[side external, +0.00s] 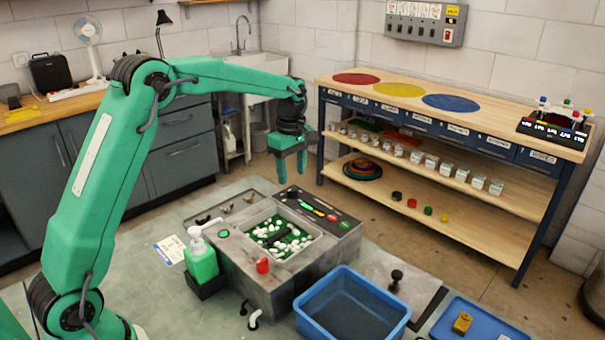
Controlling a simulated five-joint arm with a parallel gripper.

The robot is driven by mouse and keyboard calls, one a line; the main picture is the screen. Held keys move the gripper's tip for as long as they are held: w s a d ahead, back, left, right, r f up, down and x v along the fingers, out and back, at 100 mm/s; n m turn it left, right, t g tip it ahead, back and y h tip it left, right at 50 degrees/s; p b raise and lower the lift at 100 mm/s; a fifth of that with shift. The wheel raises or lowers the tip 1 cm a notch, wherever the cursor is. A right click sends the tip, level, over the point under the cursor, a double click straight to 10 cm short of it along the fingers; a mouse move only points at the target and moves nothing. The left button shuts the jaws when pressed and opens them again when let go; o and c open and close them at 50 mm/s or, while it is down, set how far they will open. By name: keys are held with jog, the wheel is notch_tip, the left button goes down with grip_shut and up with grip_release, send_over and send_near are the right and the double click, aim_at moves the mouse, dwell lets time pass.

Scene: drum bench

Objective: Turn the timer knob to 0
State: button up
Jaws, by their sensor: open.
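A grey drum bench unit (285,280) stands in the middle, with an open basin of green and white pieces (282,238) in its top. A dark control panel (322,212) along its back right carries a small black knob (292,192) at its left end, a green and a red bar, and round buttons. This black knob looks like the timer knob; its markings and pointer are too small to read. My green gripper (292,173) points down, open and empty, above the black knob and apart from it. A red knob-like part (262,265) sits on the unit's front edge.
A green soap bottle (201,259) stands left of the unit. A blue bin (352,308) is at its front right, with a blue tray (480,327) beyond. A wooden shelf bench (400,88) stands behind. The air around my gripper looks clear.

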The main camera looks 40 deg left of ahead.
aim_at(291, 191)
jog(key=shift+r, duration=1.65)
jog(key=s+d+r+m+t, duration=0.2)
jog(key=s+r+m, duration=0.25)
jog(key=s, duration=0.35)
jog(key=s+d+r+m+t, duration=0.1)
jog(key=s+d+r+m, duration=0.3)
jog(key=s, duration=0.4)
jog(key=s+d+f+m+t, duration=0.1)
jog(key=s+f+m, duration=0.3)
jog(key=s+m, duration=0.6)
jog(key=s+t, duration=0.1)
jog(key=s, duration=0.3)
jog(key=shift+s+d+t, duration=0.15)
jog(key=shift+s+t, duration=0.15)
jog(key=shift+s, duration=0.05)
